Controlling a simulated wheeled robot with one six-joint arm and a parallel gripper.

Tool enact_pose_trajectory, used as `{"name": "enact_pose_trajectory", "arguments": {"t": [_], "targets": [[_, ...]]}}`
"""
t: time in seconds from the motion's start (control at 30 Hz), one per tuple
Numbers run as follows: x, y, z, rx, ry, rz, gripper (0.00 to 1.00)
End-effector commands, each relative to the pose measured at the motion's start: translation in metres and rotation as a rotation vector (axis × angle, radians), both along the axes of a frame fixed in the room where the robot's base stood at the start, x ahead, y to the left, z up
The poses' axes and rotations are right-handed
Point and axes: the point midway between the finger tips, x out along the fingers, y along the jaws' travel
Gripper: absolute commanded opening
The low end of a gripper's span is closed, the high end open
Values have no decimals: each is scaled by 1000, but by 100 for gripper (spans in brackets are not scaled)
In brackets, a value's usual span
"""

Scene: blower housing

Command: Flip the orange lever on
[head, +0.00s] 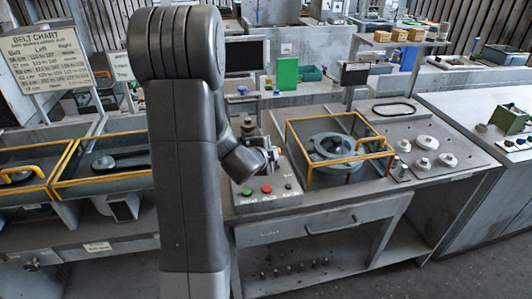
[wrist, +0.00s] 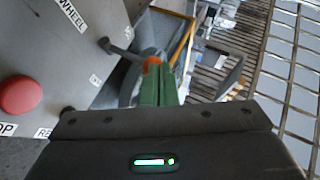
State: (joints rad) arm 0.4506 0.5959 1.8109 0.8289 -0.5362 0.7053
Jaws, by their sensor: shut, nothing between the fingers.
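The orange lever (wrist: 152,60) shows in the wrist view as an orange end just past my fingertips. A grey rod (wrist: 122,50) runs left from it to a round pivot on the grey panel (wrist: 60,55). My gripper (wrist: 152,75) has its green fingers shut together with nothing between them. They overlap the orange end in the picture; I cannot tell if they touch it. In the head view my gripper (head: 273,157) is over the right back part of the control box, and the lever is too small to tell there.
The control box carries a red button (head: 266,189) and a green button (head: 247,192). A yellow-framed blower housing (head: 309,152) stands just right of my gripper. A ribbed wall (wrist: 285,60) is at the right.

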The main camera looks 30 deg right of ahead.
Motion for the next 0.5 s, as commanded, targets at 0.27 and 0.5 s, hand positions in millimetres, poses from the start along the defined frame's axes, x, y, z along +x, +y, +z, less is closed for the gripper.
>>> {"name": "enact_pose_trajectory", "arguments": {"t": [0.27, 0.5], "targets": [[25, -7, 4, 0, -3, 0, 0], [31, -8, 4, 1, -1, 0, 0]]}}
